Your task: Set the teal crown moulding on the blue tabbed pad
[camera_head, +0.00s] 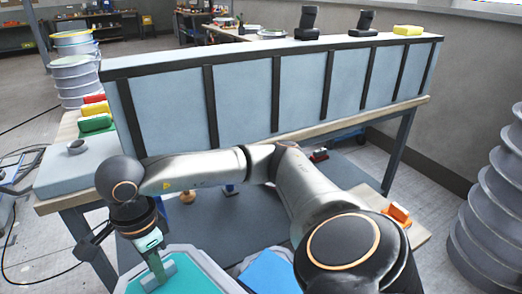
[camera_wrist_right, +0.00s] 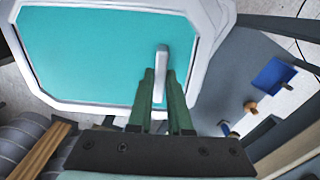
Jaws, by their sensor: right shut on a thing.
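The teal crown moulding (camera_head: 190,276) is a wide teal panel with a pale raised rim, cut off by the bottom edge of the head view. It fills much of the right wrist view (camera_wrist_right: 90,50), with a pale upright fin on it. My right gripper (camera_wrist_right: 161,88) is shut on this fin, its green fingers on either side. In the head view the right gripper (camera_head: 156,270) is over the moulding. The blue tabbed pad (camera_head: 270,272) lies to the right of the moulding, partly hidden by my right arm; its tabs cannot be made out. My left gripper is not in view.
A long pale-blue panel with dark ribs (camera_head: 245,95) stands on the bench behind. Red, yellow and green blocks (camera_head: 96,114) sit at its left end. An orange object (camera_head: 397,213) lies at the right.

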